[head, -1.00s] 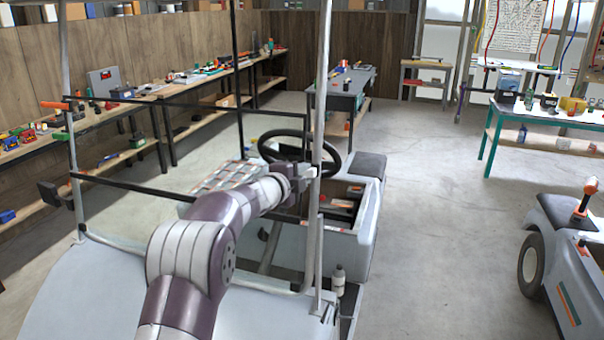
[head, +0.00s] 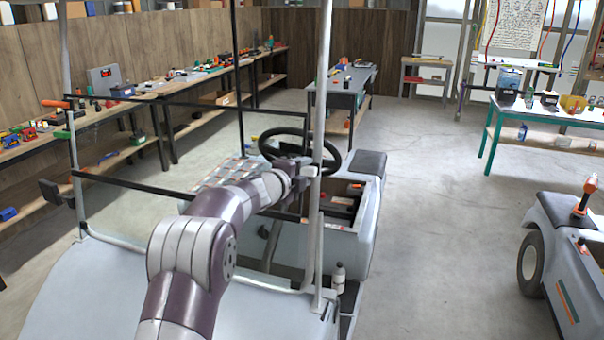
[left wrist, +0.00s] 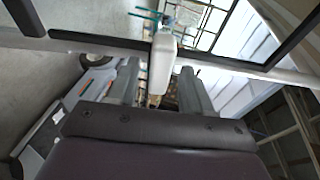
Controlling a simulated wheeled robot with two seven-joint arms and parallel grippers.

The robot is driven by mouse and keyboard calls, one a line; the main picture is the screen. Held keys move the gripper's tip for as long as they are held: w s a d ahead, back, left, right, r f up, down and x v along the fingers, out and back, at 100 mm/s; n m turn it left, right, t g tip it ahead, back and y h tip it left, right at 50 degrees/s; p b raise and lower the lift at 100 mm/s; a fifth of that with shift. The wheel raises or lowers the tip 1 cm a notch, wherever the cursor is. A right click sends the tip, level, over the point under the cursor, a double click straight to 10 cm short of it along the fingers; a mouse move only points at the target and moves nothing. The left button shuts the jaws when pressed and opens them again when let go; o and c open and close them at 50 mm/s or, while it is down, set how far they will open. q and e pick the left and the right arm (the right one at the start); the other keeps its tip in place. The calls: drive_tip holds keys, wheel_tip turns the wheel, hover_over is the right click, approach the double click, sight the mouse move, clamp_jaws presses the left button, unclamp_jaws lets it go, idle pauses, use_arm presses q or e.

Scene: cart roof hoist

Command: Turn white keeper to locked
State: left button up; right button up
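My left gripper (head: 303,172) is at the cart's front right roof post (head: 322,120), about level with the steering wheel. In the left wrist view its two fingers (left wrist: 160,92) stand apart. A white, rounded-end piece, which looks like the white keeper (left wrist: 162,62), sits in line with the gap between them, against the dark frame bar. Whether the fingers touch it I cannot tell. In the head view I cannot make the keeper out at the gripper. My right gripper is in neither view.
The steering wheel (head: 300,148) is close behind my left gripper. A black crossbar (head: 130,183) spans the windshield frame. Another cart (head: 570,240) is at the right; the floor between is clear.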

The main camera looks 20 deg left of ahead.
use_arm(q)
drive_tip(key=shift+s, duration=0.1)
drive_tip(key=shift+s+a+b, duration=0.15)
drive_tip(key=shift+s+b, duration=0.15)
drive_tip(key=shift+s, duration=0.05)
drive_tip(key=b+v, duration=0.3)
drive_tip(key=v, duration=0.9)
drive_tip(key=shift+r, duration=0.1)
